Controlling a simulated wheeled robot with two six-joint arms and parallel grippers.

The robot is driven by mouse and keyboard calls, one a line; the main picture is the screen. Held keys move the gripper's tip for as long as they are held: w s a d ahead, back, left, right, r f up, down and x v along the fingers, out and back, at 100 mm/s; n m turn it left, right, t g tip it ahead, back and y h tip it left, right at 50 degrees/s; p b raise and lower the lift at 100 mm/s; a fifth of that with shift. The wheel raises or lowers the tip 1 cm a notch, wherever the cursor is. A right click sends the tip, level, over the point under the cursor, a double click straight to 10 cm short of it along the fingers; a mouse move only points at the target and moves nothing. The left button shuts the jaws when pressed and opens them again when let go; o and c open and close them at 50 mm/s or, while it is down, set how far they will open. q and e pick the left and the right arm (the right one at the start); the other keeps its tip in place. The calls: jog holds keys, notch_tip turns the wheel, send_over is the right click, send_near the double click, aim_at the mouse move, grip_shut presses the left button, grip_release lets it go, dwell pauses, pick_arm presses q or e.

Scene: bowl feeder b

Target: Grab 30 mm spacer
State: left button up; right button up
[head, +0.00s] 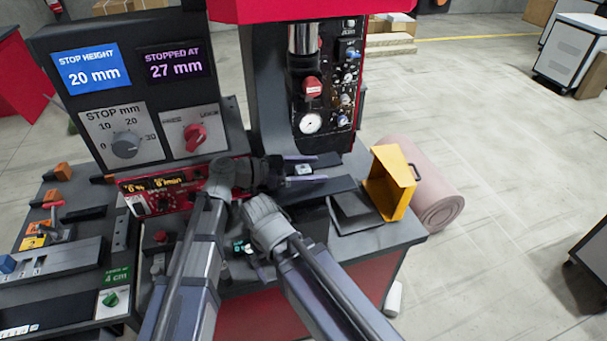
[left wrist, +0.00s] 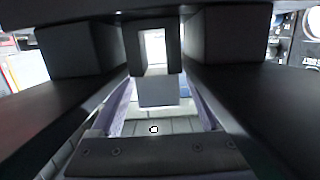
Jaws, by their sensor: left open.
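My left gripper (head: 317,169) reaches right under the press in the head view, with its two purple-grey fingers apart. A small pale block (head: 303,170) shows between the fingers; I cannot read a size on it or tell whether it is the 30 mm spacer. In the left wrist view, the open fingers (left wrist: 157,110) frame a grey block-like shape (left wrist: 157,92), and I cannot tell whether they touch it. My right arm's wrist (head: 265,222) is beside the left arm, and its jaws are hidden.
The press column (head: 270,90) and its gauge panel (head: 330,95) stand close behind the left gripper. A yellow bin (head: 392,185) is to the right on the bench. The control panel (head: 135,95) reads stop height 20 mm and stopped at 27 mm. Tools lie on the left bench.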

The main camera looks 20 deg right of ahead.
pick_arm(q)
jog(key=shift+d+f, duration=0.1)
jog(key=shift+d, duration=0.35)
grip_shut()
dwell(0.3)
